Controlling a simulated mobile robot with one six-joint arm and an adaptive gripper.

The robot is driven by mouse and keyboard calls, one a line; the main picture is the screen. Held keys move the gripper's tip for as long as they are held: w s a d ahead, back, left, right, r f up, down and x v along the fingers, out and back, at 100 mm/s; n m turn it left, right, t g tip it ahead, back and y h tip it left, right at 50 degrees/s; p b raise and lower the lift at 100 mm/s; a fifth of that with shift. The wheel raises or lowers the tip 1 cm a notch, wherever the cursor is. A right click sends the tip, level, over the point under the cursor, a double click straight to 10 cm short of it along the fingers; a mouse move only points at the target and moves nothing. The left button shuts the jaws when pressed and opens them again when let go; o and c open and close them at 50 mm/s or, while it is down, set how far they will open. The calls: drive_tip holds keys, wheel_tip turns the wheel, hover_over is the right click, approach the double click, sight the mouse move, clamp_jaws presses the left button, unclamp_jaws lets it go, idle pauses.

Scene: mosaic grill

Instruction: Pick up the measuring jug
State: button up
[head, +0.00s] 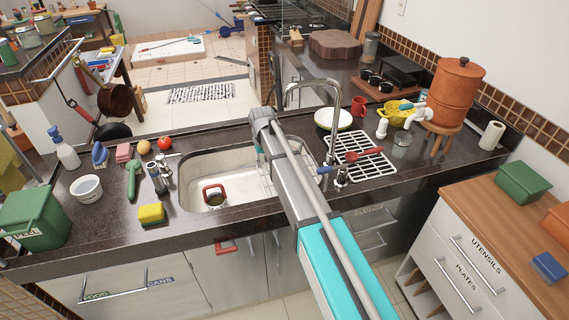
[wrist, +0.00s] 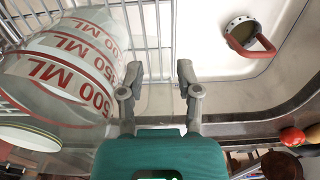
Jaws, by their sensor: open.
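The measuring jug (wrist: 68,62) is clear, with white bands and red ML markings. In the wrist view it fills the left side, over a wire rack. My gripper (wrist: 160,88) is open, its two fingers spread apart with nothing between them. The jug is left of the fingers, close to the left one; I cannot tell whether they touch. In the head view my arm reaches over the sink (head: 238,168) and hides most of my gripper and the area around the jug.
A red-handled round item (head: 213,194) lies in the sink; it also shows in the wrist view (wrist: 243,34). A white plate (head: 333,117) and a drying rack (head: 366,158) stand to the right. A yellow sponge (head: 151,215) lies left.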

drive_tip(key=shift+c, duration=0.2)
clamp_jaws()
drive_tip(key=shift+r, duration=0.15)
idle(0.3)
wheel_tip(320, 180, up, 3)
drive_tip(key=p, duration=0.3)
drive_tip(key=shift+r+p, duration=0.2)
drive_tip(key=shift+p, duration=0.15)
drive_tip(key=s+d+r+p, duration=0.2)
drive_tip(key=s+r+p, duration=0.7)
drive_tip(key=s, duration=0.4)
drive_tip(key=shift+s+d+r, duration=0.15)
drive_tip(key=shift+s+d, duration=0.2)
drive_tip(key=shift+s, duration=0.05)
